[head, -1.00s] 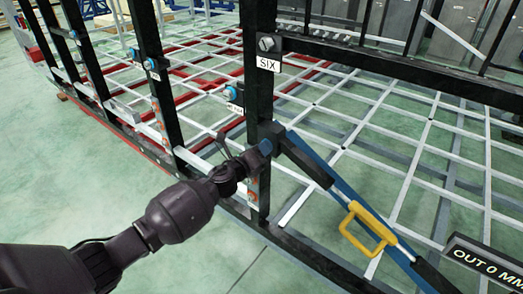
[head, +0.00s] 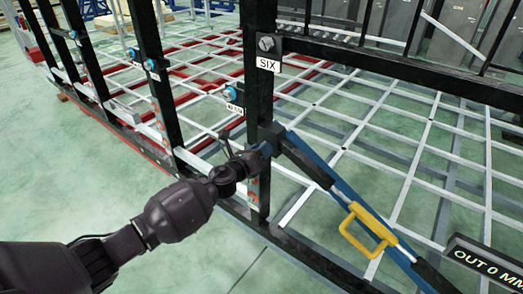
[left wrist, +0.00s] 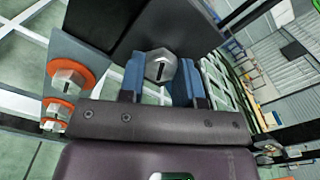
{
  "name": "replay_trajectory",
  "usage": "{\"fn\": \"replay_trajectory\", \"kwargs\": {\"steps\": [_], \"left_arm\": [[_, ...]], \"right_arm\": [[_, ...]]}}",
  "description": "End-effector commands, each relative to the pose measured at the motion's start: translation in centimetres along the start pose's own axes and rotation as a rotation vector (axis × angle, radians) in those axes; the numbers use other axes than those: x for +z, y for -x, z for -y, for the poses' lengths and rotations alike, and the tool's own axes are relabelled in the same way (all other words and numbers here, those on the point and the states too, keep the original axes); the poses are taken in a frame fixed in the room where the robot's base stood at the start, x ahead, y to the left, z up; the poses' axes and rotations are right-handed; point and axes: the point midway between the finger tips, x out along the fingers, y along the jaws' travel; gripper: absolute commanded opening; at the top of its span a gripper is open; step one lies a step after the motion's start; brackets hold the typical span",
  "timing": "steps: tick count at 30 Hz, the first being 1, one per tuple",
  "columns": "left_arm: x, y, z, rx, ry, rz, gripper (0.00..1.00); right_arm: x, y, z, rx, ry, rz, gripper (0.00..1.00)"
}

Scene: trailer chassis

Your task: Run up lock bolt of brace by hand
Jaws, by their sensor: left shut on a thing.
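My left gripper (head: 264,150) is at the upper end of the blue brace (head: 335,188), beside the black post (head: 260,90) marked SIX. In the left wrist view my two blue fingers (left wrist: 160,82) stand on either side of a grey hex bolt head (left wrist: 160,65) with a dark line on its face. The gripper is shut on this lock bolt. In the head view the bolt is hidden behind the gripper. The brace slopes down to the right and has a yellow handle (head: 366,228). My right gripper is not in view.
A display (head: 484,262) reading OUT 0 MM is at the lower right. Hex bolts with orange washers (left wrist: 68,78) sit left of my fingers in the wrist view. A white grid frame (head: 400,150) spans behind the posts. Green floor at the lower left is clear.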

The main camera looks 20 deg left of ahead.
Motion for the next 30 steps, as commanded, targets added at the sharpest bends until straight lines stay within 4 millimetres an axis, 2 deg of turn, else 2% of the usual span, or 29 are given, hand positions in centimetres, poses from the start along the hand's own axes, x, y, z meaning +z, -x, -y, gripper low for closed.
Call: {"fn": "replay_trajectory", "kwargs": {"steps": [1,6,17,23,30], "left_arm": [[-0.4,0.2,-0.2,0.004,0.001,-0.006,0.33],[-0.2,0.1,-0.2,0.003,0.001,-0.004,0.57],[-0.1,0.5,-0.1,0.002,0.001,-0.001,0.57],[0.0,3.1,-0.1,0.002,0.0,-0.002,0.57],[-0.1,7.5,-0.1,0.002,0.0,-0.003,0.57]], "right_arm": [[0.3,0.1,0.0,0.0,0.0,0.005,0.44],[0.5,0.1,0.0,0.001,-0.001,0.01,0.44],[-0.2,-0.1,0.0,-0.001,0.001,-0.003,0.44],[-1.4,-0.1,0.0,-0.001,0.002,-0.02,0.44],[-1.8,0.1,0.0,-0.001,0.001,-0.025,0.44]]}}
